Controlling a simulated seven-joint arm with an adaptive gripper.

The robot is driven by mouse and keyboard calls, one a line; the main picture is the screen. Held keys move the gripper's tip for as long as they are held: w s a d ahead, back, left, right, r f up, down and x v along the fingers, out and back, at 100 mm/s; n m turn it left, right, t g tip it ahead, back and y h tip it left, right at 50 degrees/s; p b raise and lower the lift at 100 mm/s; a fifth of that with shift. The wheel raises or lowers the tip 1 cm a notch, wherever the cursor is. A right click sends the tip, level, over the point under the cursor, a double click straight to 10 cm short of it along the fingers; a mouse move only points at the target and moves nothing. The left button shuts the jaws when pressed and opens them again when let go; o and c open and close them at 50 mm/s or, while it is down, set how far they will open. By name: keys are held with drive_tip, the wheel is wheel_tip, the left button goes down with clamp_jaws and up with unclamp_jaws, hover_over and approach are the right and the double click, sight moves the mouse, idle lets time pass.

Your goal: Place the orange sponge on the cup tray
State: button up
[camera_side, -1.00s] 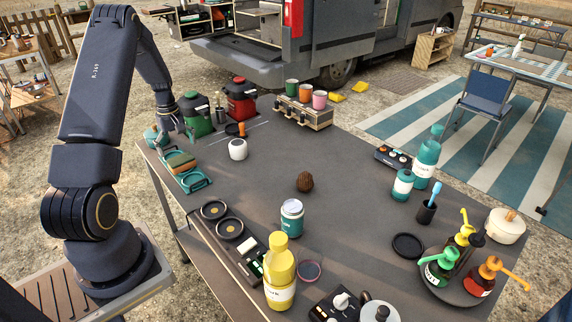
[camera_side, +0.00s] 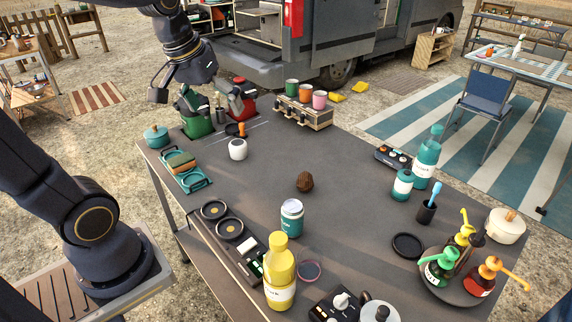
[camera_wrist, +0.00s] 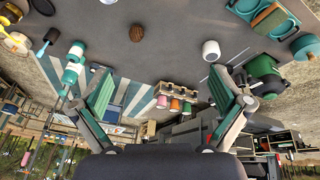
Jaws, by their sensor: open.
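An orange sponge (camera_side: 181,160) lies on the teal two-ring tray (camera_side: 193,181) at the table's left edge. It also shows in the wrist view (camera_wrist: 263,15) at the upper right. A wooden carrier (camera_side: 300,118) holding green, orange and pink cups stands at the table's back edge and also shows in the wrist view (camera_wrist: 174,92). I cannot tell for certain which of these is the cup tray. My gripper (camera_side: 178,96) is raised above the table's back left corner, apart from the sponge. In the wrist view its two fingers (camera_wrist: 163,103) are wide apart with nothing held.
Green (camera_side: 196,114) and red (camera_side: 240,100) machines stand at the back left, close to my gripper. A teal pot (camera_side: 156,137) and white jar (camera_side: 238,149) stand near the sponge. A brown ball (camera_side: 305,182) lies mid-table, with clear surface around it.

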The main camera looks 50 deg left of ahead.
drive_tip(key=s+d+m+t, duration=0.1)
drive_tip(key=s+d+m, duration=0.4)
drive_tip(key=s+d, duration=0.2)
drive_tip(key=shift+s+d+f+t+h, duration=0.25)
drive_tip(key=shift+s+d+t+h, duration=0.1)
drive_tip(key=shift+d, duration=0.1)
